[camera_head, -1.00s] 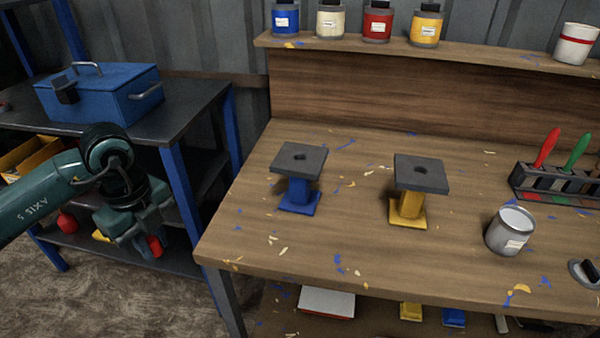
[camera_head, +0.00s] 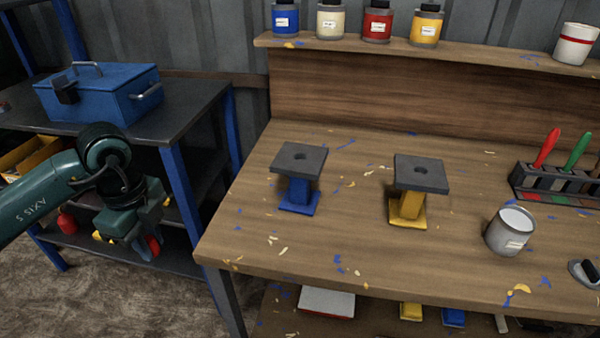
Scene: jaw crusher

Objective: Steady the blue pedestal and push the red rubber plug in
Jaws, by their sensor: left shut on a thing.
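The blue pedestal (camera_head: 297,192) stands upright on the wooden workbench, left of centre. Its dark square top plate (camera_head: 300,159) has a round hole, open and empty. My left gripper (camera_head: 145,246) hangs in front of the dark side table, left of the workbench and well apart from the pedestal. It points downward and is shut on the red rubber plug (camera_head: 154,245). The fingers hide part of the plug. My right gripper is not in view.
A yellow pedestal (camera_head: 407,208) with a similar holed plate stands right of the blue one. A paint can (camera_head: 511,232) and a brush rack (camera_head: 556,184) are further right. A blue toolbox (camera_head: 110,98) sits on the side table. The bench around the blue pedestal is clear.

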